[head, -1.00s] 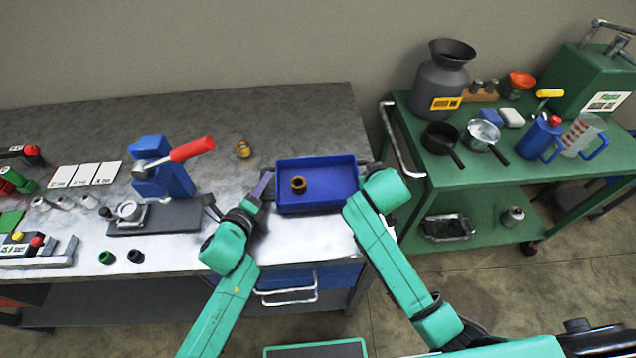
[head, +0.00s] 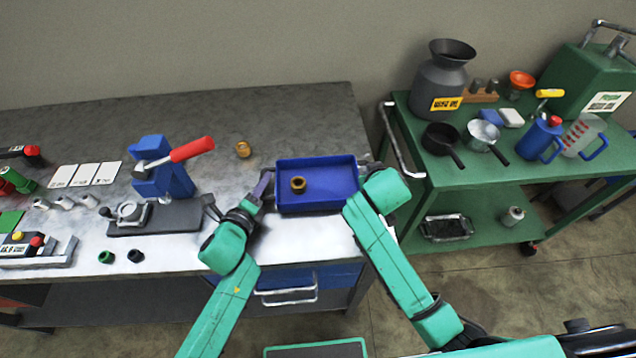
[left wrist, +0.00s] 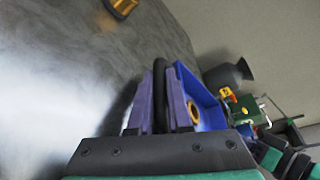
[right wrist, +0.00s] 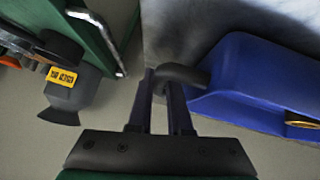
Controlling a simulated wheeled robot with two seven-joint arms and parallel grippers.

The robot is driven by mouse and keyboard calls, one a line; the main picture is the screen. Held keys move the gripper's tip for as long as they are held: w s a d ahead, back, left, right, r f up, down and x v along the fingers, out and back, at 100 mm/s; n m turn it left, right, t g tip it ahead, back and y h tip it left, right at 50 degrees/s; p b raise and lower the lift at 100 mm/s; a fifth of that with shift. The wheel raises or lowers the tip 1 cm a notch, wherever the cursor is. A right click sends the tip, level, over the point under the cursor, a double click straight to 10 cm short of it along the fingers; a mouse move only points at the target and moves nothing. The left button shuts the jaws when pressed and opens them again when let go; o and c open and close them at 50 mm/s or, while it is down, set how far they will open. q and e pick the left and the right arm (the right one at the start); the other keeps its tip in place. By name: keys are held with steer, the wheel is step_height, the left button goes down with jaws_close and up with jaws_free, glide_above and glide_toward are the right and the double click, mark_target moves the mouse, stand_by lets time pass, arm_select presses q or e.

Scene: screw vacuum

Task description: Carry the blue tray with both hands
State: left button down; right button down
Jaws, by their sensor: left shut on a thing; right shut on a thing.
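The blue tray (head: 335,180) is near the right end of the metal workbench, with a brass ring-shaped part (head: 298,184) inside it. The tray also shows in the left wrist view (left wrist: 200,92) and in the right wrist view (right wrist: 245,75). My left gripper (head: 262,187) is shut on the tray's dark left handle (left wrist: 160,95). My right gripper (right wrist: 163,90) is shut on the dark right handle (right wrist: 182,74); in the head view its fingers are mostly hidden by my right arm. I cannot tell whether the tray touches the bench.
A blue press with a red lever (head: 192,149) stands left of the tray on the workbench (head: 300,115). A loose brass part (head: 243,149) lies behind. A green cart (head: 470,178) with a dark jug, pans and pitchers stands to the right, across a gap.

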arm_select(q)
steer(key=shift+r, duration=0.15)
arm_select(e)
steer(key=shift+r, duration=0.1)
